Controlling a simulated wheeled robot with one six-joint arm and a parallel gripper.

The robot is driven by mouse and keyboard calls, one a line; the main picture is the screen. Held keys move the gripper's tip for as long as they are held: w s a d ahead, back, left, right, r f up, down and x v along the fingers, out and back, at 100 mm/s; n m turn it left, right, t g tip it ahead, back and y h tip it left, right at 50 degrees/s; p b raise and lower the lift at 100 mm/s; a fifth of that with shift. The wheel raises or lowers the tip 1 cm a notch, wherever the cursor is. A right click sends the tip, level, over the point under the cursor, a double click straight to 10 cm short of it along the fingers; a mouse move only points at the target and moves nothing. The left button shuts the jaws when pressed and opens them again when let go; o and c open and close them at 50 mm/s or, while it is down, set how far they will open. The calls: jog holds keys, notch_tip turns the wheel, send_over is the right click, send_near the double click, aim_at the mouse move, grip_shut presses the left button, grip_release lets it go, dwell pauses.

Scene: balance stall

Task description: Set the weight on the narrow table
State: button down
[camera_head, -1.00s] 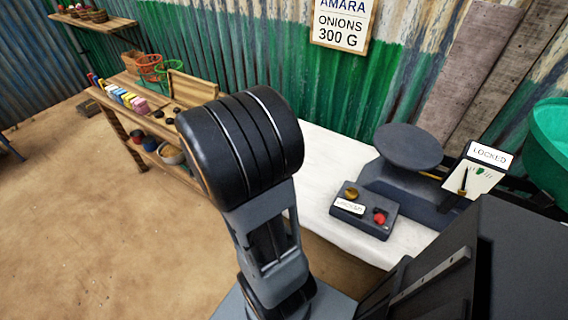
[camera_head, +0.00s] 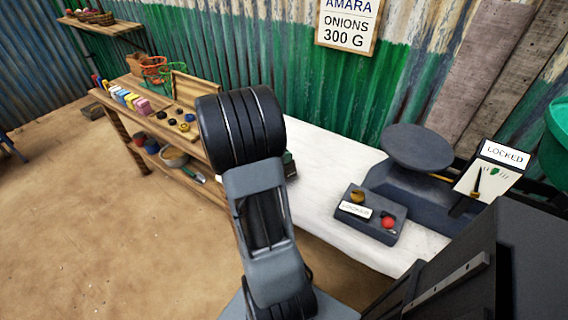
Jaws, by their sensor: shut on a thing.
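My gripper is not visible; my own dark arm link stands in the middle of the view and hides what is behind it. A small dark object (camera_head: 290,166) shows just right of the arm, and I cannot tell what it is. A long wooden table (camera_head: 112,112) runs along the left, with several small round dark and brass weights (camera_head: 184,126) on its top. A white-topped table (camera_head: 325,185) stands right of it. I cannot tell which one is the narrow table, or see the weight in my gripper.
On the white table are a grey balance with a round pan (camera_head: 417,147), a control box (camera_head: 371,213) with brass and red knobs, and a "LOCKED" sign (camera_head: 505,154). Colored blocks (camera_head: 130,101) and wire baskets (camera_head: 155,70) are on the wooden table. The sandy floor at left is mostly clear.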

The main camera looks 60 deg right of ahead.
jog(key=shift+f+b, duration=0.3)
jog(key=shift+f, duration=0.85)
jog(key=shift+f, duration=0.1)
jog(key=c, duration=1.2)
grip_release()
jog(key=shift+f, duration=0.1)
